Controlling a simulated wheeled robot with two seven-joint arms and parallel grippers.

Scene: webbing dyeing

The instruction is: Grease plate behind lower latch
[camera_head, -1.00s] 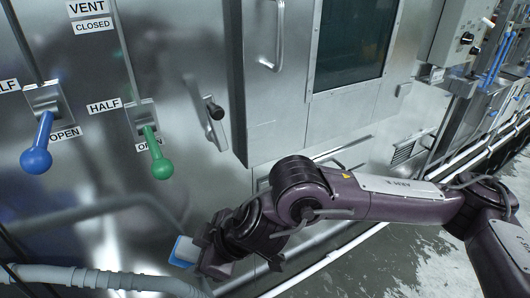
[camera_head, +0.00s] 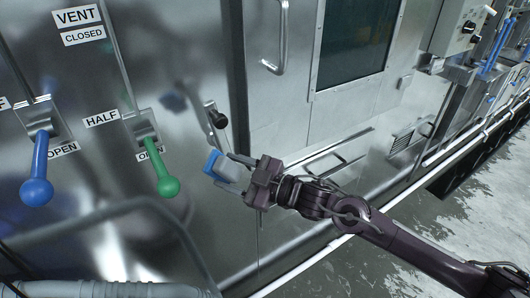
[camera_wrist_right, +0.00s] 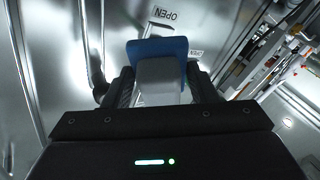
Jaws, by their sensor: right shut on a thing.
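My right gripper (camera_head: 243,172) is shut on a blue-and-grey block (camera_head: 214,163), perhaps a grease applicator. It holds the block in front of the steel wall, just below a latch with a black knob (camera_head: 218,119). The block appears apart from the latch; its gap to the wall is hard to judge. In the right wrist view the block's blue end (camera_wrist_right: 158,47) points away from me, its grey body between the dark fingers. Any plate behind the latch cannot be made out. My left gripper is not in view.
A green-knobbed lever (camera_head: 165,182) and a blue-knobbed lever (camera_head: 38,188) stick out to the left. A steel door with a window and a handle (camera_head: 277,45) is up and right. Pipes (camera_head: 100,289) run along the bottom left.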

